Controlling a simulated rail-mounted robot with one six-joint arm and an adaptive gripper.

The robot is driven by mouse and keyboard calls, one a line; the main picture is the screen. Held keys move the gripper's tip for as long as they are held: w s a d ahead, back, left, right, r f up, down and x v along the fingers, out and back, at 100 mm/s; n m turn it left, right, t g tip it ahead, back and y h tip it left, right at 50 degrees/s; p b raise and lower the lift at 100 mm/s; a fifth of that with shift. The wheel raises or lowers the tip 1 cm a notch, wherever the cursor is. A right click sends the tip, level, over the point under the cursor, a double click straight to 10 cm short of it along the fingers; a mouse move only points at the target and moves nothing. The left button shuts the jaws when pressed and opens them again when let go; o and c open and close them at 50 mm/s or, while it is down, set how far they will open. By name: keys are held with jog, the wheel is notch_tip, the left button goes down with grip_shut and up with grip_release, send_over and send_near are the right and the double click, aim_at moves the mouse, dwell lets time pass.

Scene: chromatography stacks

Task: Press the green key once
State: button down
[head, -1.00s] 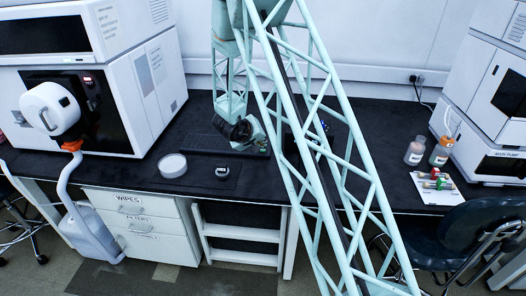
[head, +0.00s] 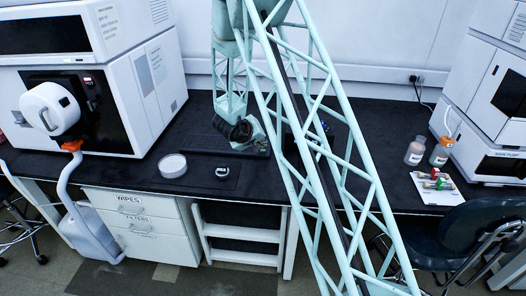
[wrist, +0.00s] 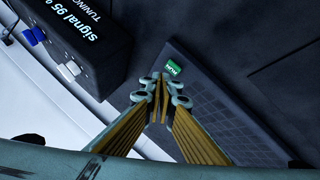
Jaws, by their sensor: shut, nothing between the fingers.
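The green key (wrist: 172,67) carries white lettering and sits at the corner of a dark keypad (wrist: 215,115) in the wrist view. My gripper (wrist: 161,79) is shut and empty, its fingertips right beside the key's lower left edge in the picture. I cannot tell whether the tips touch it or hover above it. In the head view the dark keyboard (head: 203,143) lies on the black bench, and my gripper (head: 262,148) is small and partly hidden by my arm.
A dark box (wrist: 75,35) with "signal 95" and "TUNING" text, a blue knob (wrist: 35,35) and a white knob (wrist: 69,70) stands left of the gripper. A round dish (head: 173,165) and a small dark round device (head: 222,171) lie on the bench.

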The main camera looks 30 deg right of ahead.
aim_at(261, 150)
jog(key=shift+f+p, duration=0.3)
jog(key=shift+f, duration=0.5)
dwell(1.4)
jog(key=shift+r+p, duration=0.35)
jog(key=shift+p, duration=0.1)
jog(key=shift+r+p, duration=0.35)
jog(key=shift+p, duration=0.1)
jog(key=shift+r+p, duration=0.2)
jog(key=shift+p, duration=0.1)
jog(key=shift+r+p, duration=2.4)
jog(key=shift+p, duration=0.2)
jog(key=shift+r, duration=0.1)
